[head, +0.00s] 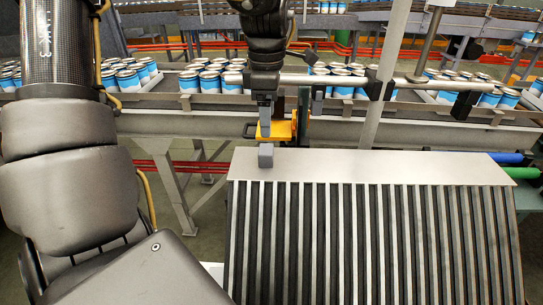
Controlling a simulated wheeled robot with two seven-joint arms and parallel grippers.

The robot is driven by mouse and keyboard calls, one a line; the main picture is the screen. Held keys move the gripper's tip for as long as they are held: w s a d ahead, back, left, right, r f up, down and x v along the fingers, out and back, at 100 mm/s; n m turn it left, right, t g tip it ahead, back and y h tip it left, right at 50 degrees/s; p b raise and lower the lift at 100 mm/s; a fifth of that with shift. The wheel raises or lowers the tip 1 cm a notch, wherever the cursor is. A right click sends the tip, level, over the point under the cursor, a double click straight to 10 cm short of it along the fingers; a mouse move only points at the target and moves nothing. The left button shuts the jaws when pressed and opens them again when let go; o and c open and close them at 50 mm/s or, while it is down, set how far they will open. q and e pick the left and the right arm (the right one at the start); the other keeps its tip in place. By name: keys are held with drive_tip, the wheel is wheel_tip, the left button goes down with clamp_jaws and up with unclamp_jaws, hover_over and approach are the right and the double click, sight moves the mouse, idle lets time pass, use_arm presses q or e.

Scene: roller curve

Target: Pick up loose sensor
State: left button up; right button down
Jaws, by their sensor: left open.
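My left gripper (284,118) hangs at the top centre, pointing down, in front of the rail of the conveyor behind. Its jaws are apart. A yellow piece (281,130) shows at its fingertips, and I cannot tell whether the fingers touch it. A small grey block (265,155) shows just below, over the far edge of the metal plate. The yellow piece or the block may be the loose sensor; I cannot tell which. My right gripper is not in view.
A slatted roller curve with a plain metal plate (370,167) fills the lower right. Behind it runs a conveyor with a side rail (410,133) and many blue-and-white cans (210,80). A horizontal metal bar (335,80) and a slanted post (385,75) stand close to the gripper.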

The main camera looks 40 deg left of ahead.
use_arm(q)
hover_over(266, 149)
drive_tip(key=a, duration=0.1)
wheel_tip(266, 149, down, 5)
drive_tip(key=shift+a+r, duration=0.1)
drive_tip(key=shift+a, duration=0.05)
drive_tip(key=shift+d+f, duration=0.3)
drive_tip(key=shift+d, duration=0.65)
drive_tip(key=shift+s+d+p, duration=0.1)
drive_tip(key=shift+d+p, duration=0.25)
drive_tip(key=shift+d, duration=0.05)
drive_tip(key=a+f, duration=0.1)
drive_tip(key=f+p, duration=0.1)
drive_tip(key=shift+a+f, duration=0.35)
wheel_tip(266, 149, down, 2)
drive_tip(key=shift+f+p, duration=0.1)
drive_tip(key=shift+p, duration=0.25)
drive_tip(key=shift+d+f, duration=0.15)
drive_tip(key=shift+d, duration=0.1)
drive_tip(key=shift+c, duration=0.5)
drive_tip(key=c, duration=1)
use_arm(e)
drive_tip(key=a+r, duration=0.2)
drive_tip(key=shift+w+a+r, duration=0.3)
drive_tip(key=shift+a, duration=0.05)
